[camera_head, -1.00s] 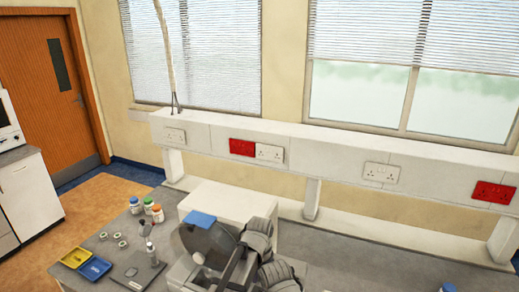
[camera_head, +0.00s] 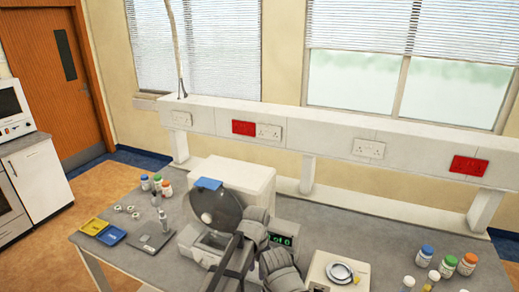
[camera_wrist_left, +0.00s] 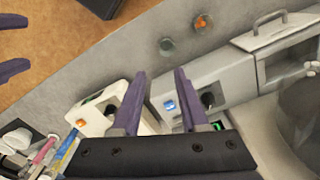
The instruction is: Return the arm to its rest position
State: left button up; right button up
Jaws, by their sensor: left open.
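My left arm's grey links (camera_head: 280,268) rise at the bottom middle of the head view, in front of the grey machine with a raised dark round lid (camera_head: 222,210). The left gripper (camera_wrist_left: 160,75) shows clearly in the left wrist view. Its two purple fingers are apart with nothing between them. Beyond them are white and grey devices with small buttons. At the top left edge of that view, two more purple fingers (camera_wrist_left: 14,45), apparently my right gripper's, stand apart over the brown floor. No object shows between them, though their bases are cut off.
A balance (camera_head: 338,272) stands right of the arm, with several bottles (camera_head: 448,266) farther right. Yellow (camera_head: 94,226) and blue (camera_head: 111,236) trays, a flat grey device (camera_head: 152,242) and a white box (camera_head: 235,177) are on the bench. Bare benchtop shows between balance and bottles.

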pick_arm(q)
jog(key=s+a+n, duration=0.5)
jog(key=a, duration=0.3)
jog(key=s+a+n, duration=0.4)
jog(key=s+a, duration=0.1)
jog(key=a, duration=0.3)
jog(key=s+d+f+m+y+b, duration=0.1)
jog(key=s+d+f+m+b, duration=0.2)
jog(key=d+f+b, duration=0.8)
notch_tip(320, 180, down, 2)
jog(key=shift+s+f+m+b, duration=0.2)
jog(key=shift+s+m+b, duration=0.2)
jog(key=shift+s+b, duration=0.65)
pick_arm(e)
notch_tip(320, 180, down, 14)
jog(key=shift+w+r, duration=0.25)
jog(key=shift+w, duration=0.05)
pick_arm(q)
jog(key=shift+w, duration=0.1)
